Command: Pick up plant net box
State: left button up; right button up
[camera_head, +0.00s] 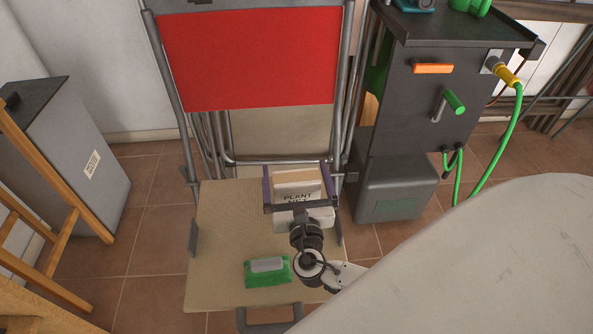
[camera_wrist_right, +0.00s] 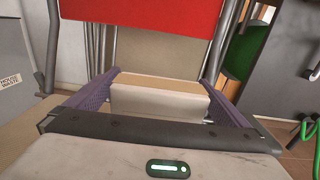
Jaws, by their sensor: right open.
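The plant net box (camera_head: 298,187) is a pale box with dark "PLANT NET" lettering. It sits at the back right of a tan platform, in front of the folding frame. My right gripper (camera_head: 295,167) is open, with one purple finger on each side of the box. In the right wrist view the box (camera_wrist_right: 160,101) lies between the two fingers, with a small gap visible on the left. Contact on the right side is hard to tell. The gripper's palm bar hides part of the box's front. My left gripper is not in view.
A green item with a grey top (camera_head: 267,271) lies on the tan platform (camera_head: 222,225) near its front. Metal tubes and a red panel (camera_head: 250,60) rise behind. A dark machine (camera_head: 430,110) stands at the right, and a grey cabinet (camera_head: 70,150) at the left.

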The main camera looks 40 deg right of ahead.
jog(key=shift+x, duration=0.9)
jog(key=shift+r, duration=0.1)
jog(key=c, duration=1)
